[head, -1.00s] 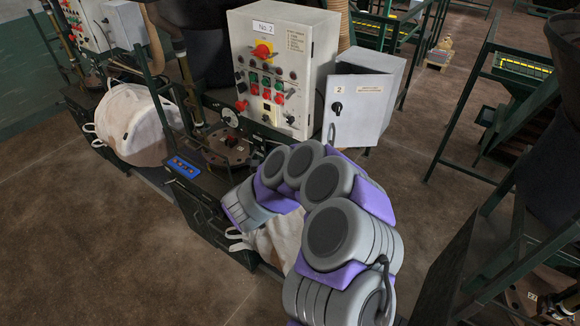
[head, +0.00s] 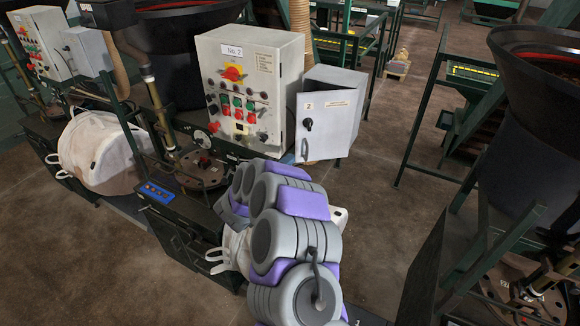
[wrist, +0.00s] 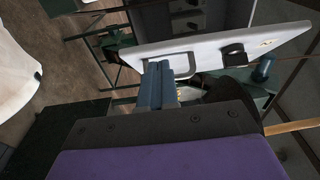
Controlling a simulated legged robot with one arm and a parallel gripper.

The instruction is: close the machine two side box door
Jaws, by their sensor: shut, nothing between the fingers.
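The side box (head: 345,78) of machine two is a small pale grey box right of the No. 2 control panel. Its door (head: 335,125), marked "2", stands open, with a black knob (head: 308,125) and a bar handle (head: 304,149). In the wrist view the door (wrist: 222,46) is a tilted white panel with the handle (wrist: 184,66) and black knob (wrist: 233,52). My gripper (wrist: 158,72) is shut and empty, its blue-grey fingertips close to the handle; I cannot tell if they touch.
The No. 2 control panel (head: 250,88) stands left of the box. A white bulk bag (head: 97,152) hangs at the left, and another (head: 237,250) is partly behind my arm. Green frames (head: 455,120) stand at the right. Brown floor is open between them.

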